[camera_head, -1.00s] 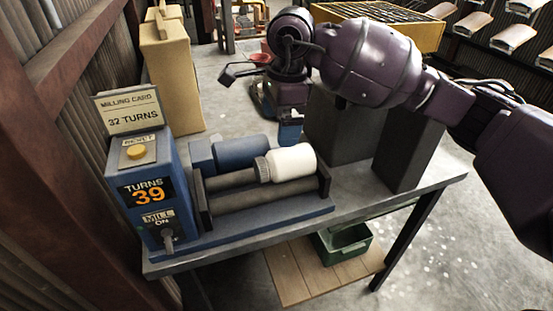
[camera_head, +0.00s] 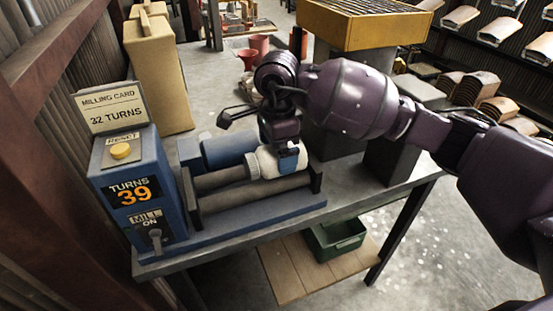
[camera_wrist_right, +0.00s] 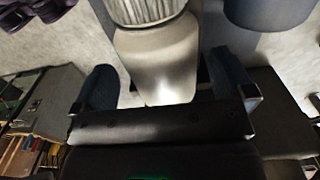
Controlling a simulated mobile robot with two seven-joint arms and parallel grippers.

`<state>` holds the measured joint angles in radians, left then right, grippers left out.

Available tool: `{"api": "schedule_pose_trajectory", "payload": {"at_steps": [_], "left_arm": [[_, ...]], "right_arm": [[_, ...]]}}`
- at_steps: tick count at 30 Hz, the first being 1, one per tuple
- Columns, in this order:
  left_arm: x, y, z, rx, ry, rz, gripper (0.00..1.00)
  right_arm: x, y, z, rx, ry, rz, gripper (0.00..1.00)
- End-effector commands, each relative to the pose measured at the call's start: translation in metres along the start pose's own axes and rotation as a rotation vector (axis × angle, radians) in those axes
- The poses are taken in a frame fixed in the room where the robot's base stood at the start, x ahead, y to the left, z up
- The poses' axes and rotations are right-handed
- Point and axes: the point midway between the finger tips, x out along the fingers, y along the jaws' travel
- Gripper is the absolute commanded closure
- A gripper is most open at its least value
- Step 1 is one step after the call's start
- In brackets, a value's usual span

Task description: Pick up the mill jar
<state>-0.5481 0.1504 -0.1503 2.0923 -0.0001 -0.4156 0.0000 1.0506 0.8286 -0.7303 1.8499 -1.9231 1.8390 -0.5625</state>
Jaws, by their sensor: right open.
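The white mill jar (camera_head: 268,164) with its grey ribbed lid (camera_head: 250,166) lies on its side on the rollers (camera_head: 222,178) of the blue mill. My right gripper (camera_head: 288,158) is at the jar's right end and hides part of it. In the right wrist view, the jar (camera_wrist_right: 160,62) lies between the two blue fingers of my right gripper (camera_wrist_right: 168,88), which are apart. The control box (camera_head: 138,190) reads TURNS 39, with a label reading MILL ON above its switch (camera_head: 155,238). The card (camera_head: 112,107) reads 32 TURNS. My left gripper is out of view.
A blue motor cylinder (camera_head: 228,148) lies just behind the jar. Dark blocks (camera_head: 392,158) stand on the bench to the right, and a yellow-sided tray (camera_head: 345,28) is behind. A green bin (camera_head: 335,237) sits on the wooden shelf below. Tan cases (camera_head: 158,75) stand at the back left.

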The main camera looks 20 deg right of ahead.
Motion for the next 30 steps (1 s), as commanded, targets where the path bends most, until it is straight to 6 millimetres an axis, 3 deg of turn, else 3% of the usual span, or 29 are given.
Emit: {"api": "schedule_pose_trajectory", "payload": {"at_steps": [5,14,27,30], "left_arm": [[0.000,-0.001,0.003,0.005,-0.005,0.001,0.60],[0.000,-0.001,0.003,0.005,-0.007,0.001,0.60],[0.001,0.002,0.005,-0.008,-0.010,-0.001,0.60],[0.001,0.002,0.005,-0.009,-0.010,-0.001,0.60]], "right_arm": [[0.022,0.000,0.000,0.000,-0.001,0.003,0.00],[0.025,-0.001,0.000,0.000,-0.001,-0.001,0.00],[0.025,-0.001,0.000,0.000,0.000,0.000,0.66],[0.023,-0.001,0.000,0.000,-0.001,-0.002,0.77]]}}
